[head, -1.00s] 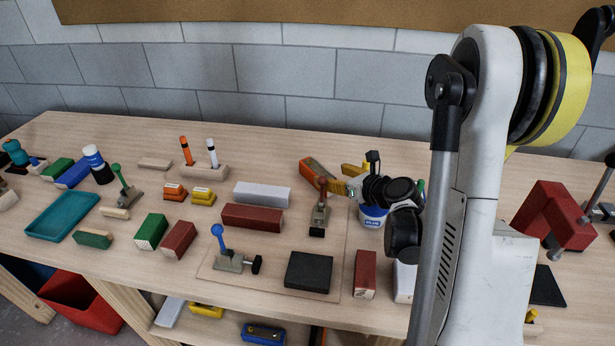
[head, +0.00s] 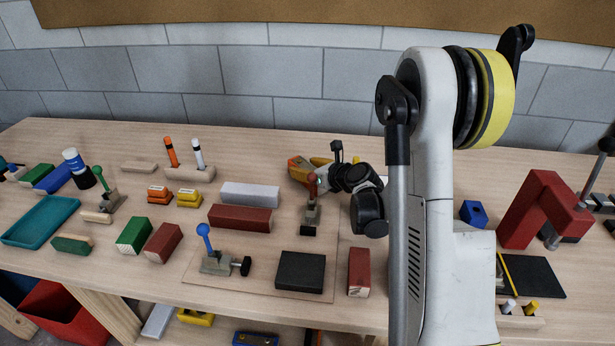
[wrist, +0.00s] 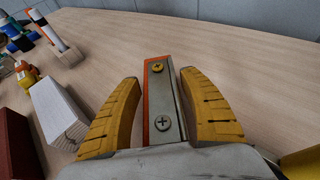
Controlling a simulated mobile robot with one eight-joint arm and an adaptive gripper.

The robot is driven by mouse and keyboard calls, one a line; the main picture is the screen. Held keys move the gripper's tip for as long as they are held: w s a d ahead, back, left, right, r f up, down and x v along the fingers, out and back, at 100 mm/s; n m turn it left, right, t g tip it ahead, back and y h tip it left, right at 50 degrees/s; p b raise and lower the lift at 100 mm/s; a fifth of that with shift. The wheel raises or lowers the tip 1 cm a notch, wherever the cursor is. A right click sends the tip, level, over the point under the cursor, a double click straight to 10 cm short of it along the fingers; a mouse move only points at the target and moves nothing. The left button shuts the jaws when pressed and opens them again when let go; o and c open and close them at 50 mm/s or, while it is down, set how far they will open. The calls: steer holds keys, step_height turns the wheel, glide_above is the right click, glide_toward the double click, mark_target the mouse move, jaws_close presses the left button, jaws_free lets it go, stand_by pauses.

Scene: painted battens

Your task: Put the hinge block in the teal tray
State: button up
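The hinge block appears to be the orange block with a grey metal plate and two screws; in the wrist view the plate (wrist: 162,105) lies between my fingers. In the head view its orange end (head: 299,170) shows at the back middle of the bench, partly hidden by my gripper (head: 322,172). My gripper's yellow fingers (wrist: 158,80) are apart, one on each side of the block, with a visible gap at least on the left. The teal tray (head: 40,222) lies empty at the bench's left end, far from my gripper.
A red-handled clamp (head: 311,205) stands just in front of my gripper. A white block (head: 250,194) and dark red block (head: 240,218) lie to its left. Pens in a wooden holder (head: 184,174), a green-handled clamp (head: 105,195) and several small blocks lie towards the tray.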

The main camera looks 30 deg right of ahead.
jaws_close()
steer(key=shift+r, duration=0.1)
